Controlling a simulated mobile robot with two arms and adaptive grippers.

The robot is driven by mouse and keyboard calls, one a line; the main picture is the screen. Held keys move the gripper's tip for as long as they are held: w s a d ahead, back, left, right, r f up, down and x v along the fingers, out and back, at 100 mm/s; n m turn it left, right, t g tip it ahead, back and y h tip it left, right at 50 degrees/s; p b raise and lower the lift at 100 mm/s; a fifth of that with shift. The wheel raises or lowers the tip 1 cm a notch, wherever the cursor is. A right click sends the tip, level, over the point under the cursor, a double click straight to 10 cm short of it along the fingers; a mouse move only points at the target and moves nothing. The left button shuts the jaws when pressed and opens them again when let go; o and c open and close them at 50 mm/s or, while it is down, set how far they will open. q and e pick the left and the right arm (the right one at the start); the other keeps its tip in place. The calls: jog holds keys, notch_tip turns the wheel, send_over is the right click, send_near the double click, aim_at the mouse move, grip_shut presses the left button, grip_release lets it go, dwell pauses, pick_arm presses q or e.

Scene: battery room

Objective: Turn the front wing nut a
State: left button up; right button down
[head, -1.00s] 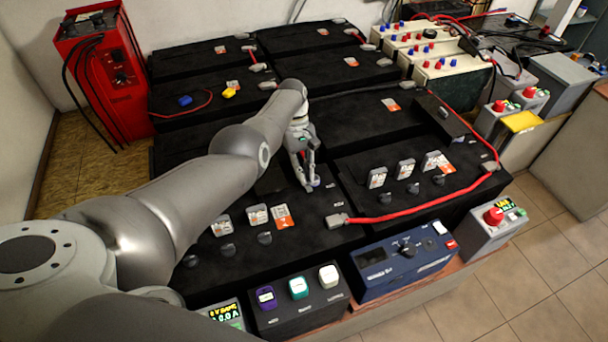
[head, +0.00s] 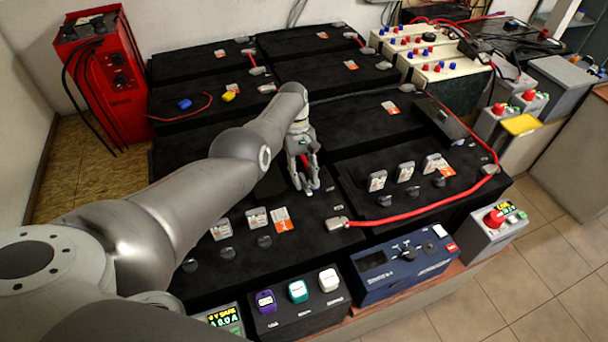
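My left gripper (head: 307,186) points down over the front black battery (head: 330,205), its arm coming in from the left. Its two fingers are close to the battery top, and a small gap shows between them. I cannot tell whether the tips touch or hold anything. No wing nut can be made out clearly; one at the fingertips would be hidden. Several small dark knobs stand on the battery tops, one of them (head: 264,241) left of the gripper, below a white tag (head: 256,217). My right gripper is not in view.
A red cable (head: 410,215) runs from a grey terminal clamp (head: 338,223) right of the gripper. A blue instrument (head: 405,260) and a black box with coloured keys (head: 298,300) stand along the front edge. A red charger (head: 105,75) stands at the back left.

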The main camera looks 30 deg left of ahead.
pick_arm(q)
jog(key=shift+r, duration=0.1)
jog(key=v, duration=0.7)
jog(key=shift+r, duration=0.15)
